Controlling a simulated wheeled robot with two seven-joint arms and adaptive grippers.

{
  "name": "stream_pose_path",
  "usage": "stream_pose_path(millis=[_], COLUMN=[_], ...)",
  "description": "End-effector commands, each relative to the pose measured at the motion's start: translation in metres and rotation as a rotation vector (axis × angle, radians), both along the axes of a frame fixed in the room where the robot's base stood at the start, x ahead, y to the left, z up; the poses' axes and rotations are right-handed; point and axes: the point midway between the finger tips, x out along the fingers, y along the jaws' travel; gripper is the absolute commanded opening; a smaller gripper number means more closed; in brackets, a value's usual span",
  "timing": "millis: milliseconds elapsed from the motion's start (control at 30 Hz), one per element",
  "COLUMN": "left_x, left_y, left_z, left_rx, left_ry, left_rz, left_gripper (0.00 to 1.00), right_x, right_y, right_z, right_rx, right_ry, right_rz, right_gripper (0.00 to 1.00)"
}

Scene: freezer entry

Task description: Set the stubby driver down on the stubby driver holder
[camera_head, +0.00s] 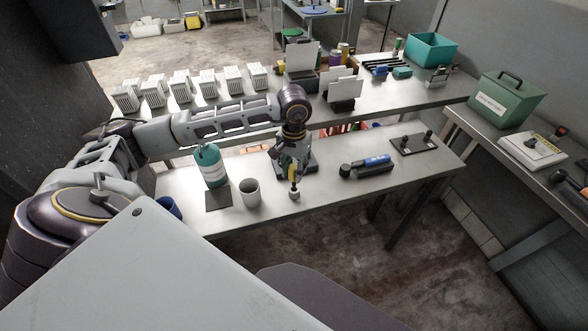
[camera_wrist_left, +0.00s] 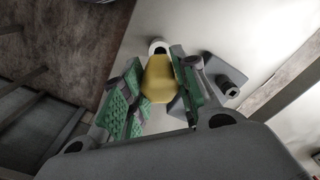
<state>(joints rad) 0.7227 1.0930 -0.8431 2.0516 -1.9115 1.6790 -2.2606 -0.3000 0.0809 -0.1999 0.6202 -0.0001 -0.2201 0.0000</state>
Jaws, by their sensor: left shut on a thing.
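My left gripper (camera_head: 293,172) is shut on the stubby driver, whose yellow handle (camera_head: 292,174) points down toward the near bench top. In the left wrist view the yellow handle (camera_wrist_left: 159,80) sits between the green-padded fingers (camera_wrist_left: 155,95). A small pale cylinder (camera_head: 294,195) is just below the driver; it also shows beyond the handle in the left wrist view (camera_wrist_left: 158,46). It may be the stubby driver holder, but I cannot tell whether the driver touches it. A grey plate with a dark post (camera_wrist_left: 229,86) lies beside the gripper. My right gripper is not in view.
A pale cup (camera_head: 250,191) and a teal bottle (camera_head: 211,165) stand left of the gripper. A blue and black tool (camera_head: 367,167) and a dark plate with posts (camera_head: 414,145) lie to the right. White racks (camera_head: 181,84) line the rear bench.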

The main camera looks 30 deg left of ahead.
Motion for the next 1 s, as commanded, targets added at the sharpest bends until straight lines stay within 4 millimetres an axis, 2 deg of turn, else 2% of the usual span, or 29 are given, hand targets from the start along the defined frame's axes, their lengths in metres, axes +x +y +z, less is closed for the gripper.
stream_pose_path(millis=[1000], left_x=[0.0000], left_y=[-0.0002], left_z=[0.0001], left_rx=[-0.001], left_ry=[0.000], left_rz=[0.000], left_gripper=[0.00], right_x=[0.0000], right_y=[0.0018], right_z=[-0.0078], right_rx=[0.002], right_ry=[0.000], right_rz=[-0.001], right_gripper=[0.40])
